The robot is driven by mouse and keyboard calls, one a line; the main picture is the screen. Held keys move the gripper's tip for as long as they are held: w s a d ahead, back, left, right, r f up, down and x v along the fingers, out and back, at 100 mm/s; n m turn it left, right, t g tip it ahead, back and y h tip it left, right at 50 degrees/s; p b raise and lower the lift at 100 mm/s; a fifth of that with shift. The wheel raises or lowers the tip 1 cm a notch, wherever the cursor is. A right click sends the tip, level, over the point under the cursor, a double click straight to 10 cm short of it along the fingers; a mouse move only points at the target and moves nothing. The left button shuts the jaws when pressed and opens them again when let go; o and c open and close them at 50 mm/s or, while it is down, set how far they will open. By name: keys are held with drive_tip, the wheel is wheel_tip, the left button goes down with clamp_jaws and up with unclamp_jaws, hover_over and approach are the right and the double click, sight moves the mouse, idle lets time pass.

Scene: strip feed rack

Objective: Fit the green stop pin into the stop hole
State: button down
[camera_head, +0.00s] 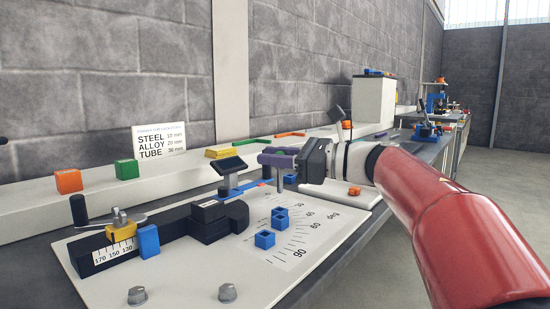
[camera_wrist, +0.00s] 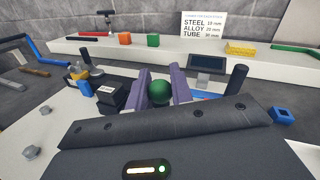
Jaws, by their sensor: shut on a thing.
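My gripper (camera_head: 279,160) has purple fingers and is shut on the green stop pin. The pin's round green head (camera_wrist: 159,92) shows between the fingers in the wrist view. In the head view a thin grey shank (camera_head: 279,183) hangs below the fingers, above the far side of the white plate (camera_head: 190,275). The shank's lower end is hard to tell from what lies behind it. I cannot make out the stop hole in either view.
A black scaled bar (camera_head: 115,254) with a yellow slider (camera_head: 121,231) lies on the plate. A dark tilted panel (camera_head: 227,165) stands close left of the fingers. A ledge with coloured blocks runs behind.

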drive_tip(key=shift+f+b, duration=0.9)
drive_tip(key=shift+f, duration=0.3)
drive_tip(key=shift+b, duration=0.9)
idle(0.8)
drive_tip(key=shift+f+b, duration=1.5)
drive_tip(key=shift+b, duration=0.3)
drive_tip(key=c, duration=1.1)
unclamp_jaws()
drive_tip(key=shift+c, duration=0.2)
drive_tip(key=v, duration=0.7)
drive_tip(key=shift+s+d, duration=0.15)
drive_tip(key=shift+d, duration=0.25)
